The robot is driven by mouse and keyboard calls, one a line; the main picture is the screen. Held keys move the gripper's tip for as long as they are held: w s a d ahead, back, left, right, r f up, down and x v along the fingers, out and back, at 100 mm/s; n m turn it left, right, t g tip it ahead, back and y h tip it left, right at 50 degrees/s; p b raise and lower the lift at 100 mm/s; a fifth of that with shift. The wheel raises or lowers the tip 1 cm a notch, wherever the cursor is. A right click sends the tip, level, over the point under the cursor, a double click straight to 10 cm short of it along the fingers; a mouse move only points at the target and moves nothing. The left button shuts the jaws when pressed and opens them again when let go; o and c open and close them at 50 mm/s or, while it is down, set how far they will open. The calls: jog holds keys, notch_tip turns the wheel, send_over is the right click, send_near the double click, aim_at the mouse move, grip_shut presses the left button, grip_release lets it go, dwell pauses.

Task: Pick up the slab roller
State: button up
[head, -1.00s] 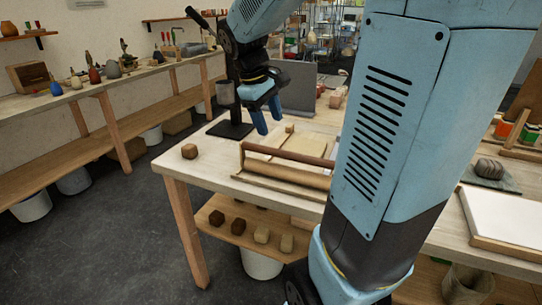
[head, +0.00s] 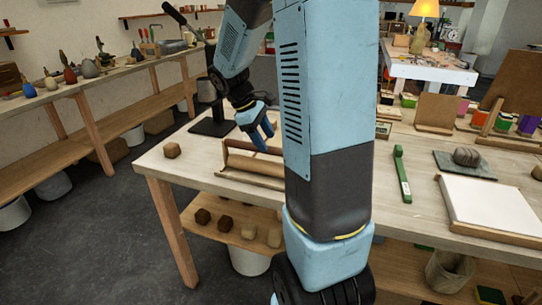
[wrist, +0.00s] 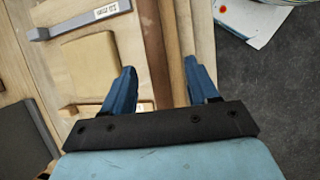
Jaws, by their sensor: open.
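The slab roller (head: 238,169) lies on the near edge of the wooden table, a pale wooden piece with a dark brown bar along its top. My gripper (head: 264,138) is open and empty, with blue fingers pointing down at the slab roller's right part. My arm hides its right end in the head view. In the wrist view, the slab roller (wrist: 156,60) runs up the picture between the two spread fingertips of my gripper (wrist: 160,68). I cannot tell whether the fingers touch it.
A brown block (head: 172,150) sits at the table's left corner. A black stand (head: 214,126) rises behind the roller. A tan slab (wrist: 90,68) and a grey labelled bar (wrist: 80,22) lie beside it. A green tool (head: 402,172) and a white board (head: 495,207) are to the right.

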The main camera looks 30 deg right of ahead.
aim_at(269, 147)
jog(key=shift+w+x, duration=0.1)
jog(key=shift+x, duration=1.5)
jog(key=shift+w+x, duration=0.15)
jog(key=shift+x, duration=1.45)
grip_shut()
